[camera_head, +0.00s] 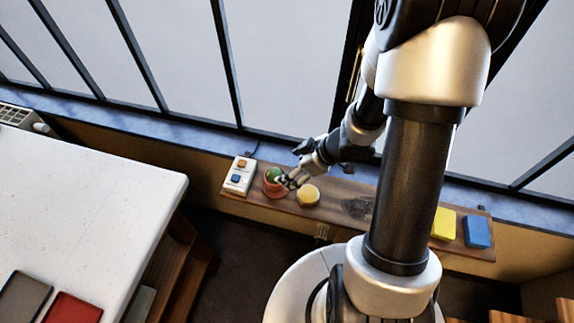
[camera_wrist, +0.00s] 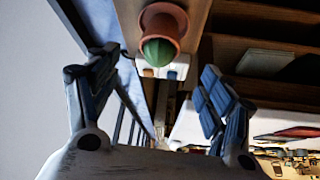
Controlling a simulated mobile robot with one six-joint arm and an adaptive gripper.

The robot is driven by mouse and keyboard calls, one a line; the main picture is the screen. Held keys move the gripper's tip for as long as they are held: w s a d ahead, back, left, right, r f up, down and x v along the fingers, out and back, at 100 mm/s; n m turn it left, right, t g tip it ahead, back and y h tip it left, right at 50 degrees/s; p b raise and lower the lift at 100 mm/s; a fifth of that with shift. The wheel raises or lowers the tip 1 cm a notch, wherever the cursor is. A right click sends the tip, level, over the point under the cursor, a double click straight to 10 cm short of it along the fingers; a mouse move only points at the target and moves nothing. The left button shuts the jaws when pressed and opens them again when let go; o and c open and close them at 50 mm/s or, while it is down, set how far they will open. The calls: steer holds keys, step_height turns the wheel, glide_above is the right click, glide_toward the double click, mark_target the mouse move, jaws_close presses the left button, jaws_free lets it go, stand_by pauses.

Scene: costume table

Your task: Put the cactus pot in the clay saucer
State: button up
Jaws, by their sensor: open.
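The cactus pot (camera_head: 271,183), a small reddish pot with a round green cactus, is on the wooden shelf below the window. The pot also shows at the top of the wrist view (camera_wrist: 161,32), its green top towards the camera. The clay saucer (camera_wrist: 183,20) shows as a wider orange rim around the pot's base; the pot appears to stand in it, upright. My gripper (camera_head: 286,181) is just right of the pot in the head view. Its fingers (camera_wrist: 158,90) are spread in the wrist view with nothing between them, apart from the pot.
On the shelf (camera_head: 335,217) are a white box with orange and blue buttons (camera_head: 240,175), a round yellow thing (camera_head: 307,195), a dark patch (camera_head: 357,208), a yellow block (camera_head: 444,223) and a blue block (camera_head: 478,231). A white table (camera_head: 80,205) stands at left.

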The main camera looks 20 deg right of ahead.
steer(key=d+r+m+t+h, duration=0.15)
steer(key=d+r+h, duration=0.25)
steer(key=r, duration=0.5)
steer(key=d+r+m+h, duration=0.3)
steer(key=d+r, duration=0.1)
steer(key=r, duration=0.5)
steer(key=s+a+r+m+g+y, duration=0.1)
steer(key=s+a+r+m, duration=0.1)
steer(key=s+a+r, duration=0.2)
steer(key=s+a+r+m+g+y, duration=0.1)
steer(key=s+a+r+m, duration=0.1)
steer(key=s+a, duration=0.6)
steer(key=s+r, duration=0.1)
steer(key=s, duration=0.4)
steer(key=shift+r+y, duration=0.3)
steer(key=shift+r, duration=0.1)
steer(key=shift+w+f, duration=0.1)
step_height(320, 180, down, 3)
steer(key=b, duration=0.3)
steer(key=shift+a, duration=0.1)
steer(key=shift+r, duration=0.25)
steer(key=shift+c, duration=0.5)
